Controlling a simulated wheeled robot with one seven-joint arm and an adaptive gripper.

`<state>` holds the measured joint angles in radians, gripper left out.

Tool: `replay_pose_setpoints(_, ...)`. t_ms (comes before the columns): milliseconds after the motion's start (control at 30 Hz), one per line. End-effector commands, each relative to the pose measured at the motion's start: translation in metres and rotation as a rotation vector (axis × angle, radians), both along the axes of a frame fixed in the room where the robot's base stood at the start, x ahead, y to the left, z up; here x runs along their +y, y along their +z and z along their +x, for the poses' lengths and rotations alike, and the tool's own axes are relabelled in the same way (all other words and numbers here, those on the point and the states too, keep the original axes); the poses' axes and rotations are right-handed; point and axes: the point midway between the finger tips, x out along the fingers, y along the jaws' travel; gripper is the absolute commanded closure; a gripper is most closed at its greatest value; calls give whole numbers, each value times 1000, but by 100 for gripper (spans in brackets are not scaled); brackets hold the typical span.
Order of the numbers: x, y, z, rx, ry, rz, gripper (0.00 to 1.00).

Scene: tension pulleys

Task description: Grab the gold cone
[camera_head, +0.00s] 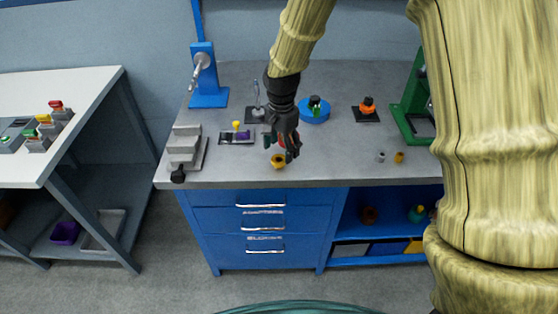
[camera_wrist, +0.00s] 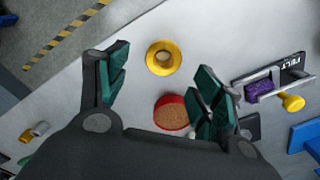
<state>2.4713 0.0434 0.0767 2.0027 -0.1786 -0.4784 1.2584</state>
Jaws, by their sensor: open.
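The gold cone (camera_head: 278,161) stands on the grey workbench near its front edge, just below my gripper (camera_head: 281,150). In the wrist view the gold cone (camera_wrist: 164,57) is a flared yellow ring with a hole, seen from above. It lies between and a little beyond the green-padded fingertips (camera_wrist: 163,66). The fingers are spread and hold nothing. I cannot tell the exact height of the fingertips above it.
A round red-rimmed piece with a brown top (camera_wrist: 172,113) sits close beside the cone, near the right finger. A purple block in a holder (camera_wrist: 258,88) and a yellow knob (camera_wrist: 292,102) are to the right. Grey steps (camera_head: 185,147) stand at the bench's left.

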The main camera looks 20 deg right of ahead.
Motion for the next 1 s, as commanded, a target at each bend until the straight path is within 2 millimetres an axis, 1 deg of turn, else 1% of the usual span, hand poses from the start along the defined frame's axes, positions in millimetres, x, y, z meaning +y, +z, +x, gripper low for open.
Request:
replay_pose_setpoints(267,6,-25,-1,3,2,1,34)
replay_pose_setpoints(433,5,-41,-1,1,1,0,34)
replay_pose_setpoints(600,5,-47,-1,0,1,0,34)
replay_pose_setpoints(800,5,-48,-1,-1,1,0,34)
replay_pose_setpoints(833,5,-48,-1,0,1,0,35)
replay_pose_setpoints(867,5,-48,-1,0,1,0,41)
replay_pose_setpoints(1000,5,-48,-1,0,1,0,66)
